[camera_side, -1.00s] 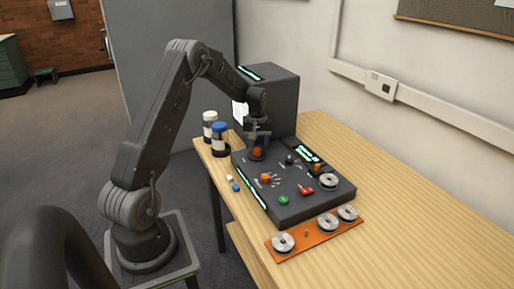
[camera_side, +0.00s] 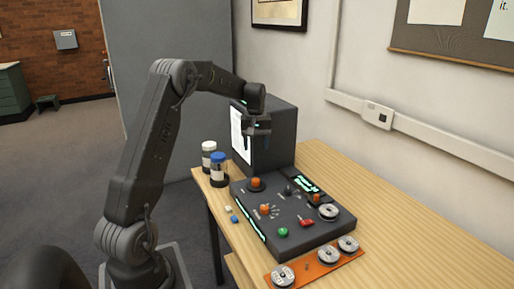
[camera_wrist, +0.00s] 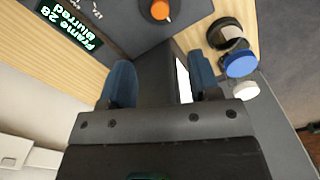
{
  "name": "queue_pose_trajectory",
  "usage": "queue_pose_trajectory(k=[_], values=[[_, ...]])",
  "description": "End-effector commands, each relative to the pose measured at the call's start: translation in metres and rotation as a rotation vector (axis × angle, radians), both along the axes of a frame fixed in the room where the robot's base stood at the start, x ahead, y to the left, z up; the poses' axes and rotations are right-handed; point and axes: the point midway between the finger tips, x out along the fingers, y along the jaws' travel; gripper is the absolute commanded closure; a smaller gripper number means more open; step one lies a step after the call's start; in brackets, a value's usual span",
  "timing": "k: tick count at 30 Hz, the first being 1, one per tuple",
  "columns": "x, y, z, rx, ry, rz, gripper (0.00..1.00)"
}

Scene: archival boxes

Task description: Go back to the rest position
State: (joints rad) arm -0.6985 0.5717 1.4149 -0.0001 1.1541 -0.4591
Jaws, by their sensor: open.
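My gripper (camera_side: 257,138) hangs in the air in front of the dark box-shaped unit (camera_side: 275,152), above the back of the dark control panel (camera_side: 270,222). In the wrist view its two blue fingers (camera_wrist: 160,82) stand apart with nothing between them. An orange knob (camera_side: 256,184) on the panel lies below my gripper, clear of it. It also shows at the top of the wrist view (camera_wrist: 160,9). A second orange knob (camera_side: 265,209), a green button (camera_side: 283,231) and a red switch (camera_side: 306,222) sit nearer the front of the panel.
Two jars, one white-lidded (camera_side: 208,148) and one blue-lidded (camera_side: 218,161), stand left of the dark unit. An orange strip with metal discs (camera_side: 310,264) lies before the panel. The wooden table (camera_side: 400,235) is clear at right.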

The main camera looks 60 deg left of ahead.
Motion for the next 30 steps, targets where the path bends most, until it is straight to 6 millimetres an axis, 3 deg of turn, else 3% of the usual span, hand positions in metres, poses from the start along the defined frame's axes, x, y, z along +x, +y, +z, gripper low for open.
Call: queue_pose_trajectory(k=[5,11,15,21,25,30], values=[[0.001,-0.025,0.019,0.018,-0.022,-0.062,0.43],[-0.015,-0.113,0.073,0.079,-0.101,-0.291,0.43],[-0.044,-0.178,0.101,0.125,-0.166,-0.477,0.43],[-0.104,-0.257,0.119,0.190,-0.266,-0.736,0.43],[-0.147,-0.294,0.117,0.228,-0.332,-0.896,0.43],[-0.190,-0.323,0.104,0.265,-0.399,-1.054,0.43]])
